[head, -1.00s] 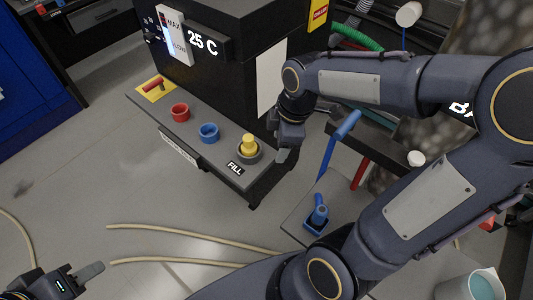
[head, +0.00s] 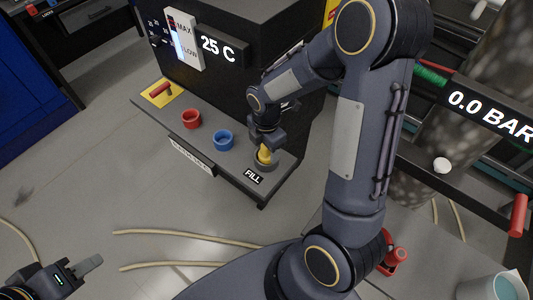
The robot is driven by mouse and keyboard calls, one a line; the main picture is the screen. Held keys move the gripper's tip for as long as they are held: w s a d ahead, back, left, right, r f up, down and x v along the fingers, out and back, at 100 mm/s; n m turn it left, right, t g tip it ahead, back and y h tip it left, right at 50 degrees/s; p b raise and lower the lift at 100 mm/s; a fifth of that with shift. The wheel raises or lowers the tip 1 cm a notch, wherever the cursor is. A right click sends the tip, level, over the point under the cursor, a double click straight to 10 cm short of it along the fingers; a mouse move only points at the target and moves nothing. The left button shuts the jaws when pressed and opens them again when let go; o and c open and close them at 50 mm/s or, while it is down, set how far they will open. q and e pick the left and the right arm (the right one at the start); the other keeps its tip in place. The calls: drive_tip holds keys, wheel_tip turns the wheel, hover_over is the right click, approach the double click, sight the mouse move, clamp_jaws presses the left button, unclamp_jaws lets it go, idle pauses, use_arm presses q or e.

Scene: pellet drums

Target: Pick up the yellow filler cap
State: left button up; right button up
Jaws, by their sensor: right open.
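The yellow filler cap (head: 264,156) sits in a dark ring on the grey shelf (head: 287,167), just behind the FILL label (head: 253,177). My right gripper (head: 264,148) is over the cap with its fingers pointing down around or beside it. The fingers partly hide the cap, and contact cannot be made out. The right gripper is open. My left gripper (head: 95,263) is at the lower left, away from the shelf. Only part of it shows, and its opening cannot be made out.
A blue cup-like fitting (head: 223,140) and a red one (head: 191,119) stand left of the cap on the shelf. A red handle (head: 163,91) on a yellow plate is at the shelf's far left. The black machine stands behind. Hoses (head: 180,233) lie on the floor.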

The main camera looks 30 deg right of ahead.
drive_tip(key=c, duration=1.1)
drive_tip(key=shift+o, duration=0.2)
